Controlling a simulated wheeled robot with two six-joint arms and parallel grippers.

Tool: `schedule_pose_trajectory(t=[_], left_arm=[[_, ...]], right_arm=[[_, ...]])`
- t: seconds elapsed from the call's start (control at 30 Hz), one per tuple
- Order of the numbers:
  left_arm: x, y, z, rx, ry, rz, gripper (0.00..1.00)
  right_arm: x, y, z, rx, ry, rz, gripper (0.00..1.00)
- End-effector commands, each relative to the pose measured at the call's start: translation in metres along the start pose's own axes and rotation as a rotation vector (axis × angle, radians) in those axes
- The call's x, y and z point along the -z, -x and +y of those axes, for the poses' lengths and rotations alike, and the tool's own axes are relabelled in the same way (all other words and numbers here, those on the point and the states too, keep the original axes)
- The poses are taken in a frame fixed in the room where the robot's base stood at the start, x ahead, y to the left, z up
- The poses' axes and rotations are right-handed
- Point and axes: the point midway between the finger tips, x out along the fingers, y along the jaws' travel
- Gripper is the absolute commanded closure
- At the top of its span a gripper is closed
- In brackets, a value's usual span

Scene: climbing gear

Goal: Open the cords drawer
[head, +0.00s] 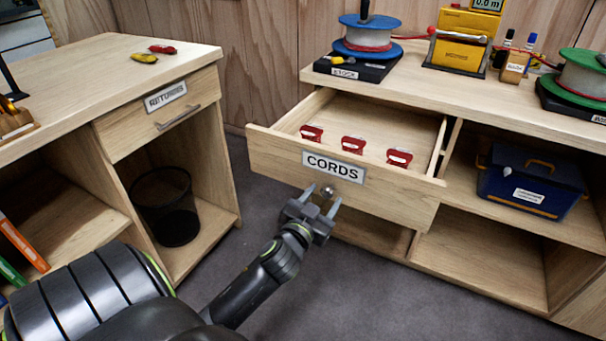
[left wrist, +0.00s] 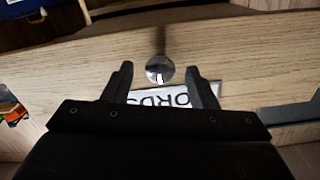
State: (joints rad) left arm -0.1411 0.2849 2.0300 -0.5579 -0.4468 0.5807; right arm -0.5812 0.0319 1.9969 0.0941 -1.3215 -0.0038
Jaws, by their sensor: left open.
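The cords drawer (head: 270,160) is pulled out from the right-hand bench and stands open. Its front carries a white CORDS label (head: 333,167) and a round metal knob (head: 327,192). Several red items with white tags, one of them a red item (head: 353,145), lie inside on its floor. My left gripper (head: 329,203) is open at the drawer front, its fingers on either side of the knob. In the left wrist view the knob (left wrist: 160,69) shows between and just beyond the open fingertips (left wrist: 163,77); I cannot tell whether they touch it. My right gripper is not in view.
A left bench has another labelled drawer (head: 160,112), shut, and a black mesh bin (head: 167,205) below. A blue box (head: 530,181) sits on the right bench's shelf. Rope spools (head: 367,35) and a yellow device (head: 460,40) stand on top. Grey floor (head: 370,290) in front is clear.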

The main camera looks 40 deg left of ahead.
Motion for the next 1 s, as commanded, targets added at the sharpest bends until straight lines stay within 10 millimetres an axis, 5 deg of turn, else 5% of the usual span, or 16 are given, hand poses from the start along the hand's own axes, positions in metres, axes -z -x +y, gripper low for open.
schedule_pose_trajectory(t=[0.6,1.0], left_arm=[[-0.002,0.122,0.0,0.001,0.003,-0.004,0.48],[0.0,0.162,0.0,0.0,0.001,0.001,0.48]], right_arm=[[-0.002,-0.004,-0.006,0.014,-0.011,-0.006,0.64],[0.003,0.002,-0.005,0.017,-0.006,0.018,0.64]])
